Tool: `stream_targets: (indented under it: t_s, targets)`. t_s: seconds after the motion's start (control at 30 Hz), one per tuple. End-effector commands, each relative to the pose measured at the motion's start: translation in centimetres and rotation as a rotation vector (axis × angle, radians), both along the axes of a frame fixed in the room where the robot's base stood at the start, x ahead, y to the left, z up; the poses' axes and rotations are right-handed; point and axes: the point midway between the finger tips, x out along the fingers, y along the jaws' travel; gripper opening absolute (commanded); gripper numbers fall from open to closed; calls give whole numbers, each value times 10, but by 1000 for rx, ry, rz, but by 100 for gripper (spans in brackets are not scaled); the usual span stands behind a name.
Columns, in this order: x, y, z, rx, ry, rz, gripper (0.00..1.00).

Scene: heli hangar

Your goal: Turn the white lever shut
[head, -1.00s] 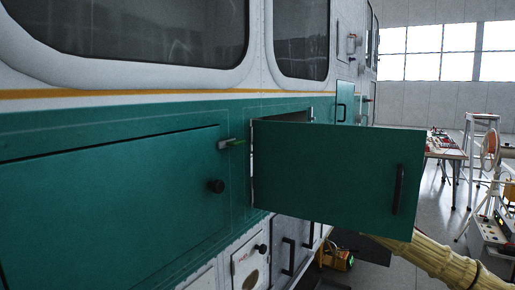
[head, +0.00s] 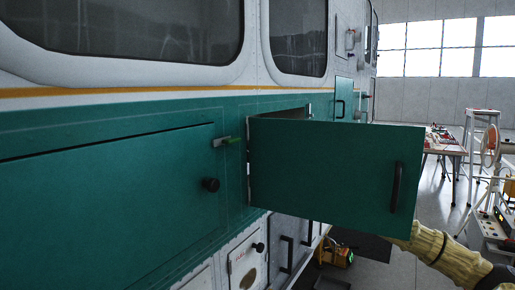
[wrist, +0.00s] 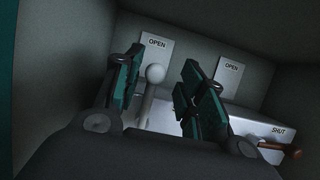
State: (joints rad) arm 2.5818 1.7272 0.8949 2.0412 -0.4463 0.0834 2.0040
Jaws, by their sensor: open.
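In the wrist view, a white lever (wrist: 154,74) with a round knob stands upright inside a dim compartment. My gripper (wrist: 162,72) is open, with one green-padded finger to the left of the lever and one to its right. The knob shows between them, nearer the left finger; I cannot tell if they touch. An OPEN label (wrist: 154,48) is on the wall behind the knob. In the head view, the open green door (head: 330,180) hides my gripper and the lever.
A second lever with a brown handle (wrist: 280,147) lies over to the right, by a SHUT label (wrist: 278,131). Another OPEN label (wrist: 230,70) is above it. Compartment walls are close around my gripper. A yellow machine (head: 336,254) stands on the floor below the door.

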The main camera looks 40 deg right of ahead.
Motion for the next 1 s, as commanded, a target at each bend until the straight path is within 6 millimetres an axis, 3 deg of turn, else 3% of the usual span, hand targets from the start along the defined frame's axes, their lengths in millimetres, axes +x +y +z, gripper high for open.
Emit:
stream_targets:
  t_s: [0.33, 0.7, 0.93, 1.0]
  targets:
    - [12, 5, 6, -2, -1, -1, 40]
    - [12, -9, 3, 8, 0, -2, 40]
    - [11, -16, -1, 13, 2, -2, 0]
    - [10, -17, -1, 13, 2, -3, 0]
